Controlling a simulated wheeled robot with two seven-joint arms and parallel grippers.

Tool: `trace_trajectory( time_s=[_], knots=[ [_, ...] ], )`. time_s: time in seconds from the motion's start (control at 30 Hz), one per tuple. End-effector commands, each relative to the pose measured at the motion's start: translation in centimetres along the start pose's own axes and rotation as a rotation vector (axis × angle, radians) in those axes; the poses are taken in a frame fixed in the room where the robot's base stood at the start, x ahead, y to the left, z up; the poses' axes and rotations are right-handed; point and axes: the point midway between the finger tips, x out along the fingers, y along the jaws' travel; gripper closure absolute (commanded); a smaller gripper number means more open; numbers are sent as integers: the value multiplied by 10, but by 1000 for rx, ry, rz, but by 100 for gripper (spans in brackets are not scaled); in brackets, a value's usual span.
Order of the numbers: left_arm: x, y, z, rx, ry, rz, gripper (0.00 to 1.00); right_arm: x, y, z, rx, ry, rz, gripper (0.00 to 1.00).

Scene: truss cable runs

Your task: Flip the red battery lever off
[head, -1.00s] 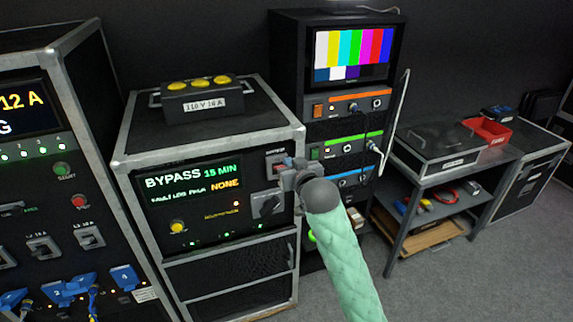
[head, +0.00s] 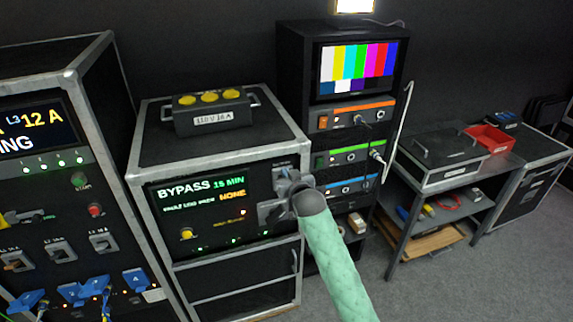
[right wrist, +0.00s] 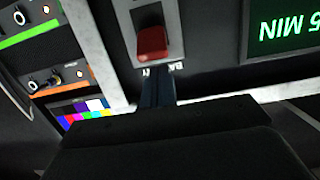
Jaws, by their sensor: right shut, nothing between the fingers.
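The red battery lever (right wrist: 152,43) sits on a light grey plate (right wrist: 173,18) on the black panel in the right wrist view. In the head view my right gripper (head: 284,180) is in front of the panel and hides the lever. My right fingers (right wrist: 157,88) are shut and empty. In the right wrist view their tips are just below the lever in the picture, over the partly covered label. I see no overlap with the lever, but cannot tell if they touch the panel. My left gripper is not in view.
The lever's cabinet (head: 231,156) has a bypass screen (head: 203,193) left of the gripper. A rack with a colour-bar monitor (head: 357,68) stands close on the right. A tall cabinet (head: 62,76) stands left. A metal table (head: 436,184) is farther right.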

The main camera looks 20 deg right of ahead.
Motion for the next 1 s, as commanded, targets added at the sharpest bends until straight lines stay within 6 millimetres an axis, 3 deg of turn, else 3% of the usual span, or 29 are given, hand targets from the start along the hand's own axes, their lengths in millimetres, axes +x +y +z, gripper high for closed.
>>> trace_trajectory(
  time_s=[0.57,1.0],
  knots=[
    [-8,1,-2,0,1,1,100,-4,0,11,0,1,0,100],
    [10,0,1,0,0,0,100,-5,0,14,1,74,-1,100]
  ],
)
